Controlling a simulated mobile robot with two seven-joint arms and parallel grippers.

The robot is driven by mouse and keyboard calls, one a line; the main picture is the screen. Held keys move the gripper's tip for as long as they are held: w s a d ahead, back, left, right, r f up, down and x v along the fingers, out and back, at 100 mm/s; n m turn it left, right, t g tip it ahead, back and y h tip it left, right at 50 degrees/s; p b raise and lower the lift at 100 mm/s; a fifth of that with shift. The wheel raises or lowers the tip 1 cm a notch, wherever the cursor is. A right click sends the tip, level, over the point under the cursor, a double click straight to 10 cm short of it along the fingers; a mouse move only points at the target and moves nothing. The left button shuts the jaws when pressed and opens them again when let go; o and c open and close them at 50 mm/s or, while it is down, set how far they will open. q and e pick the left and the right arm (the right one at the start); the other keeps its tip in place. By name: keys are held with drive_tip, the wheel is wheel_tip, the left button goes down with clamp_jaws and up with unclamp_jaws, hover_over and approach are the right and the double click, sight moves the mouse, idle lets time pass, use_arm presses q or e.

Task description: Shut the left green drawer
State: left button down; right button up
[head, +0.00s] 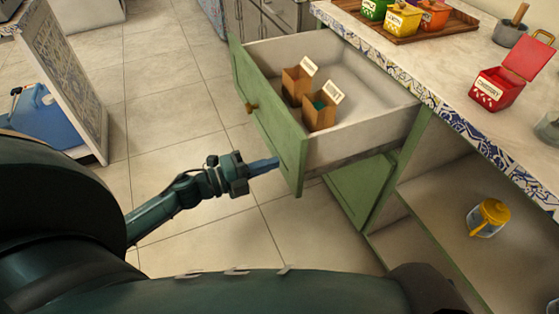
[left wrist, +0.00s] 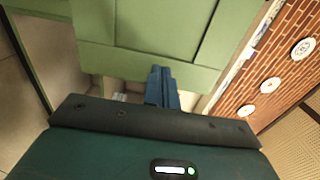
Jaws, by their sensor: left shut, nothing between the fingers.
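The left green drawer (head: 268,125) is pulled far out of the counter, with its green front facing left and a small brown knob on it. Two small brown boxes (head: 320,110) with white labels stand inside it. My left gripper (head: 272,164) is shut and empty, with its blue fingertips at the lower part of the drawer front; I cannot tell whether they touch it. In the left wrist view the shut fingers (left wrist: 161,80) point at the lower edge of the green front (left wrist: 150,60). My right gripper is not in view.
The counter (head: 450,105) has a patterned edge and carries a wooden tray (head: 405,38) with coloured boxes, and an open red box (head: 497,90). A green door (head: 358,190) is below the drawer. A yellow-lidded jar (head: 490,215) stands on a lower shelf.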

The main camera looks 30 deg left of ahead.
sight(291, 157)
use_arm(q)
drive_tip(key=shift+x, duration=1.5)
drive_tip(key=shift+w+d, duration=0.1)
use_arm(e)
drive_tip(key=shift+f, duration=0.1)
